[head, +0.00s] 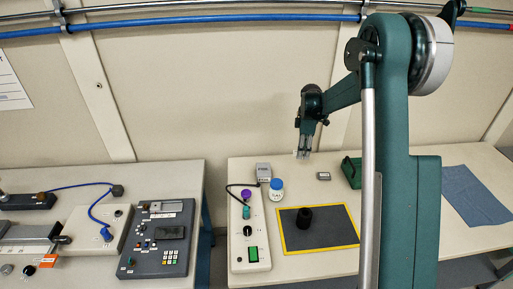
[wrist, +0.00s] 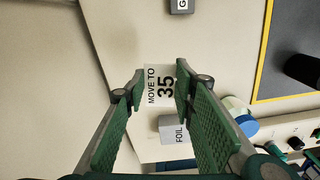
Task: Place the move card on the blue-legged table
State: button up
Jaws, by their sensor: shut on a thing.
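The move card (wrist: 159,87) is white with black print reading "MOVE TO 35". It sits between the green fingertips of my gripper (wrist: 158,88), which is shut on it. In the head view my gripper (head: 303,153) points down above the back of the right-hand table (head: 300,268), with the card showing only as a small pale patch. The left-hand table (head: 150,178) has a blue leg at its right side. My gripper is apart from it, to the right.
The left table holds a dark keypad panel (head: 160,242) and a pale box (head: 96,230) with a blue cable; its back strip is bare. The right table holds a yellow-edged mat (head: 320,237), a jar (head: 277,190), a foil box (head: 263,170), a switch panel (head: 249,225) and a blue cloth (head: 478,196).

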jog(key=shift+r, duration=0.1)
dwell(0.3)
jog(key=shift+r, duration=0.65)
notch_tip(320, 180, up, 4)
jog(key=s+a, duration=0.2)
jog(key=a, duration=1.6)
jog(key=s+a, duration=0.2)
jog(key=a, duration=1.6)
jog(key=s+a+n, duration=0.1)
jog(key=s+a, duration=0.6)
jog(key=a, duration=0.6)
jog(key=s+a, duration=0.6)
jog(key=a, duration=0.7)
jog(key=s+a+n, duration=0.1)
jog(key=s+a, duration=2.5)
jog(key=s, duration=0.3)
jog(key=shift+s+f+b, duration=0.15)
jog(key=shift+s+f, duration=0.1)
jog(key=shift+f, duration=1.05)
jog(key=shift+s+f+b, duration=0.15)
jog(key=shift+s+f, duration=0.05)
jog(key=shift+f, duration=1.1)
